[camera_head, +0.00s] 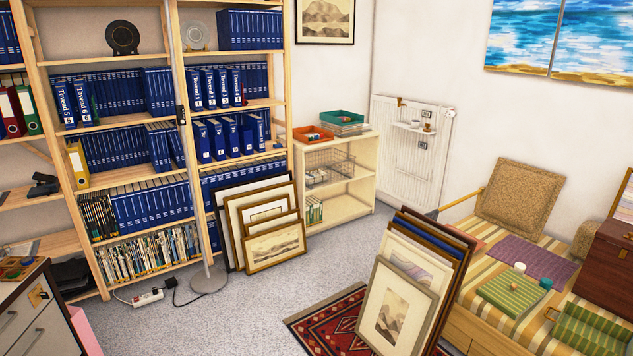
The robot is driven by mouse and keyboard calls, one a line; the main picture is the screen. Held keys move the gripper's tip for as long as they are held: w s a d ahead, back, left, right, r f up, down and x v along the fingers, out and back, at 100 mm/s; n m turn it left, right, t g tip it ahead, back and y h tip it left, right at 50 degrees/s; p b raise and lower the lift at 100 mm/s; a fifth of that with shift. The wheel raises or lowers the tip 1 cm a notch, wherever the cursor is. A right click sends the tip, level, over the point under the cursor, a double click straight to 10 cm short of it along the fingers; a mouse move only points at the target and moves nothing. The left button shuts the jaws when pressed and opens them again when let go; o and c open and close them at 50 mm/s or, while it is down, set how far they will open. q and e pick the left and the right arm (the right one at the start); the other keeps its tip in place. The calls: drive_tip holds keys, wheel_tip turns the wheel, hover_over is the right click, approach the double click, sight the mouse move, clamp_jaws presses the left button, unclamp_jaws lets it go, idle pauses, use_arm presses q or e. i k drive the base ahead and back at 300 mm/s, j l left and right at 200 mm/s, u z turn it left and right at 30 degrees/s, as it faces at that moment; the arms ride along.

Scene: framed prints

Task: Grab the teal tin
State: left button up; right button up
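No tin can be made out with certainty. A small greenish, teal-looking round item (546,283) stands on the striped bench at the lower right, beside a green striped cushion (500,298). It is too small to tell whether it is a tin. A small white round item (519,268) stands just behind the cushion, and another tiny item (514,286) sits on top of it. A teal tray (343,117) lies on the low shelf unit by the back wall. Neither of my grippers is in view.
The striped bench (470,298) also holds a tan cushion (520,195) and a brown chest (606,268). Framed prints (398,308) lean at its left side on a red rug (325,325). More frames (275,247) lean against the bookcase. Grey carpet (335,262) between is clear.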

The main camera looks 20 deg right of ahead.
sight(546, 284)
drive_tip(key=i+l+z, duration=0.1)
drive_tip(key=i+z, duration=0.6)
drive_tip(key=i+j+z, duration=0.1)
drive_tip(key=i+z, duration=0.25)
drive_tip(key=i+l+z, duration=0.25)
drive_tip(key=i, duration=0.25)
drive_tip(key=i+l+z, duration=0.1)
drive_tip(key=i+z, duration=0.2)
drive_tip(key=i, duration=0.25)
drive_tip(key=i+l+u, duration=0.5)
drive_tip(key=l, duration=0.3)
drive_tip(key=i, duration=0.1)
